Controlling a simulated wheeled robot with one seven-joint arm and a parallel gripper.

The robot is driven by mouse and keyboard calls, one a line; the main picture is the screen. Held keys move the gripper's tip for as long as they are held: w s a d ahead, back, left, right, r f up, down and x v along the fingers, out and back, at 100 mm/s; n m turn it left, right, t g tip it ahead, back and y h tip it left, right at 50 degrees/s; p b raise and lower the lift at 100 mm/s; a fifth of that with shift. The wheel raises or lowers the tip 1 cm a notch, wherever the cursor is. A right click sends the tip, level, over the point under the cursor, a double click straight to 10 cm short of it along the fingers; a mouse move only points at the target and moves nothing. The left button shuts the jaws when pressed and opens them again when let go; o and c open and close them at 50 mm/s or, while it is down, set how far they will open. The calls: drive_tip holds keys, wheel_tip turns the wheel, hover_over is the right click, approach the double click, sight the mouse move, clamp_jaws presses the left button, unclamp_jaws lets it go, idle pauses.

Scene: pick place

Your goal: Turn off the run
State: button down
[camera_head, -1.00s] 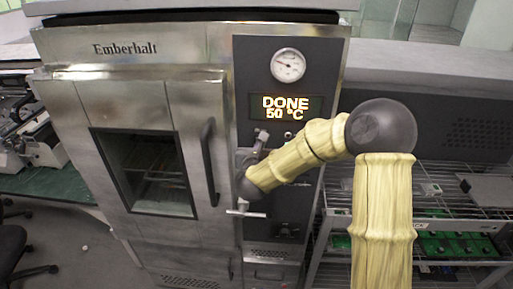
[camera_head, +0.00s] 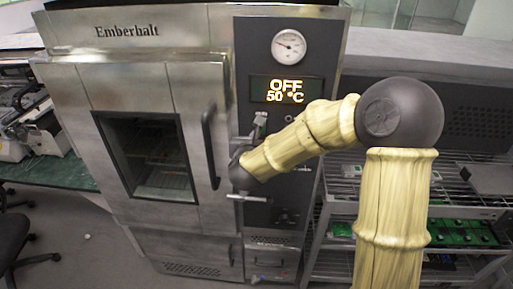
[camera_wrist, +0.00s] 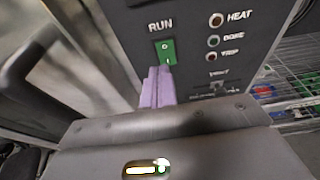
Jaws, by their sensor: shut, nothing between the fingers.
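The oven (camera_head: 150,75) labelled Emberhalt has a dark control panel to the right of its door. The panel's display (camera_head: 286,91) reads OFF, 50 °C. In the wrist view, the green rocker switch (camera_wrist: 166,51) sits under the word RUN, with marks at its top and bottom. My gripper (camera_wrist: 157,75) has its purple fingers shut together with nothing between them. The fingertips are at the lower edge of the switch in that view; whether they touch it I cannot tell.
HEAT (camera_wrist: 216,19), DONE (camera_wrist: 213,41) and TRIP (camera_wrist: 211,57) lamps are right of the switch. A round gauge (camera_head: 289,46) is above the display. The door handle (camera_head: 210,148) stands out left of the panel. A wire rack (camera_head: 465,200) with green boards is at the right.

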drive_tip(key=shift+d+r+b+v, duration=0.35)
drive_tip(key=shift+r+b+v, duration=0.55)
drive_tip(key=shift+v, duration=2.75)
drive_tip(key=s+d+f+n+g+y, duration=0.25)
drive_tip(key=f+n, duration=0.25)
drive_tip(key=n, duration=0.6)
drive_tip(key=s+d+f+n+g+y, duration=0.1)
drive_tip(key=s+d+f+n+g, duration=0.15)
drive_tip(key=f+n, duration=0.6)
drive_tip(key=s+d+f+n+g+h, duration=0.1)
drive_tip(key=s+d+f+n+g, duration=0.1)
drive_tip(key=s+d+n, duration=0.3)
drive_tip(key=s+d+f+n+g+h, duration=0.1)
drive_tip(key=s+d+n+g, duration=0.4)
drive_tip(key=n, duration=0.7)
drive_tip(key=s, duration=0.2)
drive_tip(key=shift+s+f, duration=0.4)
drive_tip(key=shift+n, duration=0.25)
